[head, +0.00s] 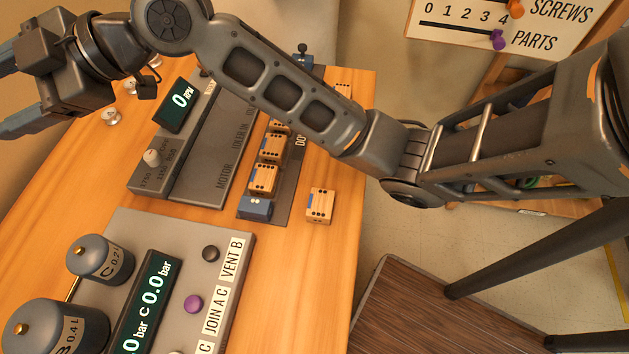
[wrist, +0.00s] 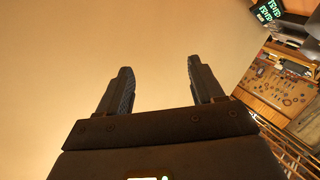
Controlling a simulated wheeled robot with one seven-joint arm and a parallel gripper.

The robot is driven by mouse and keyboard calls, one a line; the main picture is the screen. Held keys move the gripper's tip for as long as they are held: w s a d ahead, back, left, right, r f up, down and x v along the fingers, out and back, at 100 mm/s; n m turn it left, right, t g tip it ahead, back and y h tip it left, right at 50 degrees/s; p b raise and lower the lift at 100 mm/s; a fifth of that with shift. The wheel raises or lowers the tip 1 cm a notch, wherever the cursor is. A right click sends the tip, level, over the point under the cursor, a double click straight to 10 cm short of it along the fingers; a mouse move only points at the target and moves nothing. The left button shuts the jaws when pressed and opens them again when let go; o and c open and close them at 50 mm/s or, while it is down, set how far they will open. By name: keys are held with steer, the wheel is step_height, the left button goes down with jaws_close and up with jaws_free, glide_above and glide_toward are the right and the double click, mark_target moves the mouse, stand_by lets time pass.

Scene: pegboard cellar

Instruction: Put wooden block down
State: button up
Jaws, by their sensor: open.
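A wooden block (head: 320,205) with black dots and a blue mark rests on the wooden table, apart and to the right of a dark strip. Several similar wooden blocks (head: 263,180) stand in a row on that strip (head: 283,203), partly hidden behind my arm. My gripper (head: 8,95) is at the upper left of the head view, well away from the blocks. Its fingers are apart, and in the wrist view the space between them (wrist: 159,68) is empty, with only a plain tan surface beyond. No block shows in the wrist view.
A grey motor panel (head: 195,180) with an RPM display stands left of the strip. A grey panel (head: 225,232) with buttons, bar readouts and two tanks fills the front left. Bare wooden tabletop (head: 315,265) lies at the right front, ending at the table's right edge.

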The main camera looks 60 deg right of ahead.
steer(key=s+d+f+m+t+h, duration=0.1)
steer(key=s+f+m+t+h, duration=0.1)
steer(key=s+m, duration=0.4)
steer(key=s+d+f+m+t+h, duration=0.1)
steer(key=s+f+m+t+h, duration=0.1)
steer(key=s+f+m+h, duration=0.3)
steer(key=s+d+f+m+t+h, duration=0.2)
steer(key=s+f+m, duration=0.4)
steer(key=s, duration=0.5)
steer(key=shift+s+f+m+h, duration=0.1)
steer(key=shift+f+m+h, duration=0.4)
steer(key=shift+h, duration=0.3)
steer(key=shift+g+h, duration=0.6)
steer(key=shift+h, duration=0.1)
steer(key=s+d, duration=0.1)
steer(key=s, duration=0.2)
steer(key=s+d+f, duration=0.1)
steer(key=s+d, duration=0.1)
steer(key=s, duration=0.2)
steer(key=s+d+f, duration=0.1)
steer(key=s, duration=0.3)
steer(key=shift+d+f, duration=0.1)
steer(key=shift+d, duration=0.05)
steer(key=s+d+r+n, duration=0.2)
steer(key=s+d, duration=0.3)
steer(key=s, duration=0.5)
steer(key=shift+r+g, duration=0.2)
steer(key=shift+g, duration=0.1)
